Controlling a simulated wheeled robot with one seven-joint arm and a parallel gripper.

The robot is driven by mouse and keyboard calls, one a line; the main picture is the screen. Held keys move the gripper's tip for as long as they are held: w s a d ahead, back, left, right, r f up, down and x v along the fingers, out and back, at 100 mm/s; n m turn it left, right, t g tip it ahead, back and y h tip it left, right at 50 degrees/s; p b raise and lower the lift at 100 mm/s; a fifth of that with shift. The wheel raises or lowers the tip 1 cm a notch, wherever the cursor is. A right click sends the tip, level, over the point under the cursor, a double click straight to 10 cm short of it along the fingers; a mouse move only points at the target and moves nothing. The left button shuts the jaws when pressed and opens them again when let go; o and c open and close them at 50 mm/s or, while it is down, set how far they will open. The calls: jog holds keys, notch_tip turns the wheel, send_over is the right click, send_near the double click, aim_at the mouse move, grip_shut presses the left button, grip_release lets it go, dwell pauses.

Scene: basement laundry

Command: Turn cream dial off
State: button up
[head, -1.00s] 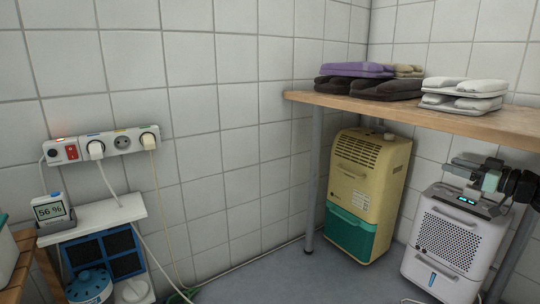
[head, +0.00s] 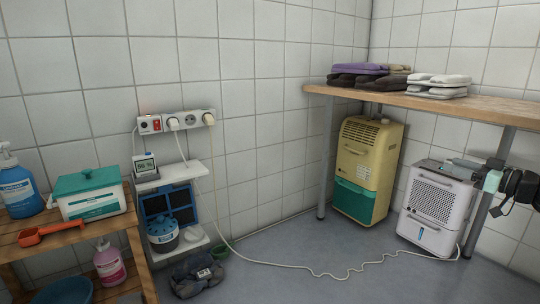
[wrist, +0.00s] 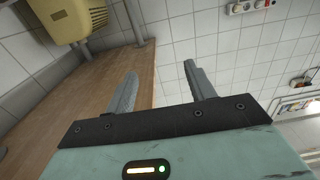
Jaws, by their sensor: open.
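The cream dehumidifier (head: 362,158), with a green lower front, stands on the floor under the wooden worktop. A small pale knob (head: 385,121) sits on its top; its setting is too small to read. In the head view my gripper (head: 456,163) reaches in from the right, in front of the white unit's top, apart from the cream unit. In the wrist view my gripper (wrist: 160,72) is open with nothing between its fingers. A cream body (wrist: 70,18) shows at the upper left there, with no dial I can make out.
The worktop (head: 440,101) carries folded cloths and overhangs the cream unit; its metal leg (head: 326,155) stands left of that unit. A white dehumidifier (head: 430,213) stands to the right. A cable (head: 300,265) crosses the floor. A power strip (head: 177,121) is on the wall.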

jog(key=s+a+f+n+g+y+p, duration=0.1)
jog(key=s+a+g, duration=0.15)
jog(key=a, duration=0.75)
jog(key=s+a+f+n+g+p, duration=0.15)
jog(key=a+g, duration=0.25)
jog(key=a, duration=0.6)
jog(key=s+a+f+n+g+y+p, duration=0.1)
jog(key=s+a+n+g, duration=0.2)
jog(key=a, duration=0.7)
jog(key=s+a+f+g+h+p, duration=0.15)
jog(key=s+a+g+h, duration=0.35)
jog(key=s, duration=0.6)
jog(key=s+a+g+h+p, duration=0.3)
jog(key=s+a, duration=0.4)
jog(key=s, duration=0.3)
jog(key=s+d+r+m+t+h+p, duration=0.35)
jog(key=s+r+m+p, duration=0.2)
jog(key=s+r, duration=0.85)
notch_tip(320, 180, up, 36)
jog(key=s+p, duration=0.1)
jog(key=p, duration=3.7)
jog(key=shift+s+d+f+n+g, duration=0.2)
jog(key=shift+d+n+g, duration=0.1)
jog(key=shift+d+g, duration=0.1)
